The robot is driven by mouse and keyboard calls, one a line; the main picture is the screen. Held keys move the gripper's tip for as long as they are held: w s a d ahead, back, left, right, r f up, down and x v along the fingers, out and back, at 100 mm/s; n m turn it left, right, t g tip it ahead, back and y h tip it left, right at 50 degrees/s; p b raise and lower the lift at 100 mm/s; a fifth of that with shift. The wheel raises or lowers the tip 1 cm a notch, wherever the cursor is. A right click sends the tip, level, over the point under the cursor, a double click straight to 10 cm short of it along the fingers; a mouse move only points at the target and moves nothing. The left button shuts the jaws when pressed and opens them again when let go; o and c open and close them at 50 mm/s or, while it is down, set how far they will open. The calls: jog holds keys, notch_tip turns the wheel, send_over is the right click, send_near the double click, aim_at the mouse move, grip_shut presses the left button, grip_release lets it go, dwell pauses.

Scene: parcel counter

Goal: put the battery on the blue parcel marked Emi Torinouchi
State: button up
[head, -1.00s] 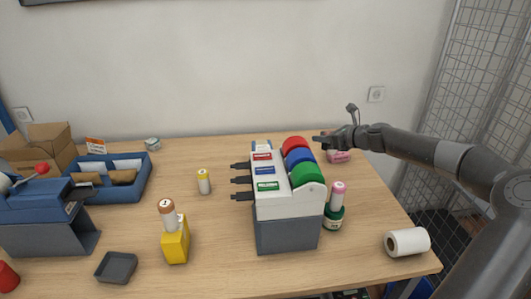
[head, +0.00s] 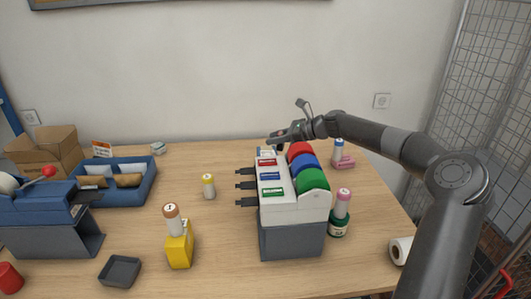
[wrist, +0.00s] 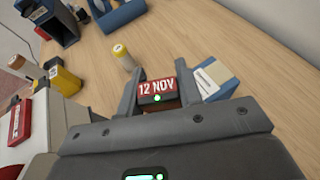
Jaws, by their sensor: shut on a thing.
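My gripper (head: 278,138) is in the air behind the label machine. In the wrist view its two fingers (wrist: 158,82) are shut on a small red-faced block (wrist: 157,88) reading "12 NOV", with a brown side below. A blue parcel (wrist: 220,78) with a white label lies just right of the fingers; its writing is too small to read. In the head view a pale blue bit of it (head: 267,151) shows behind the machine. A yellow-topped white cylinder (head: 208,186), battery-like, stands on the counter, also in the wrist view (wrist: 122,56).
The label machine (head: 292,240) with red, blue and green rolls stands mid-counter. Capped cylinders stand on a yellow block (head: 180,248), a green base (head: 338,225) and a pink base (head: 346,163). A blue tray (head: 125,187) is left.

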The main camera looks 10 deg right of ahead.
jog(key=x, duration=0.4)
jog(key=shift+w+f, duration=0.2)
jog(key=shift+f, duration=2.2)
jog(key=shift+f, duration=0.15)
jog(key=o, duration=1)
jog(key=shift+s+d+r, duration=0.1)
jog(key=shift+d+r, duration=0.15)
jog(key=v, duration=1.1)
jog(key=shift+s, duration=0.15)
jog(key=shift+d+r, duration=0.15)
